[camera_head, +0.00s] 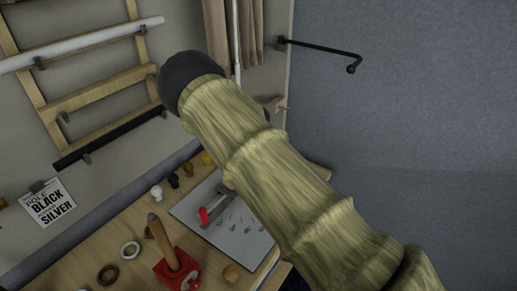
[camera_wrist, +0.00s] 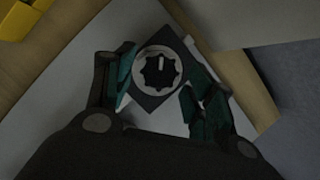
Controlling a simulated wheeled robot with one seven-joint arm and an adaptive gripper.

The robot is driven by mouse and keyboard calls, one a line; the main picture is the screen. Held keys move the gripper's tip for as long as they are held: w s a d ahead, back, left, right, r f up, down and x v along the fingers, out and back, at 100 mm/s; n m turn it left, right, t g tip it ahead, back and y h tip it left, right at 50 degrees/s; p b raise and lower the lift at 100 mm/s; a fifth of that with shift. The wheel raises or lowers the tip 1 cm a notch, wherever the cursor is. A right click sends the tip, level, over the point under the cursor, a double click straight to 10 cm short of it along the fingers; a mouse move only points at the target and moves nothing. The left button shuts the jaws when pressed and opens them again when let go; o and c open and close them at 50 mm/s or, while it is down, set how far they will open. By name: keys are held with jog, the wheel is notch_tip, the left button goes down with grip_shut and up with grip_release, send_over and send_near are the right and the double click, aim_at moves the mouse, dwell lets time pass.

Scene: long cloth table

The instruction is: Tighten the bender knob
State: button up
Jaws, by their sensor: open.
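In the wrist view, a round dark knob (camera_wrist: 158,71) with a scalloped rim and a pale mark sits on a dark diamond-shaped plate (camera_wrist: 150,101) over a light surface. My gripper (camera_wrist: 162,84) is open, with one teal-padded finger on each side of the knob. I cannot tell whether either finger touches it. In the head view, my arm crosses the picture, and neither my gripper nor this knob can be made out. A light plate with dark marks (camera_head: 246,239) and a red-handled lever (camera_head: 203,215) lies partly behind my arm; I cannot tell whether it is the bender.
A sign (camera_head: 50,203) and wooden rack (camera_head: 62,101) are on the wall. A yellow object (camera_wrist: 20,18) shows upper left.

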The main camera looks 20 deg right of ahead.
jog(key=shift+r, duration=0.15)
jog(key=d+v, duration=0.1)
jog(key=v, duration=0.6)
jog(key=shift+a, duration=0.45)
jog(key=shift+s, duration=0.1)
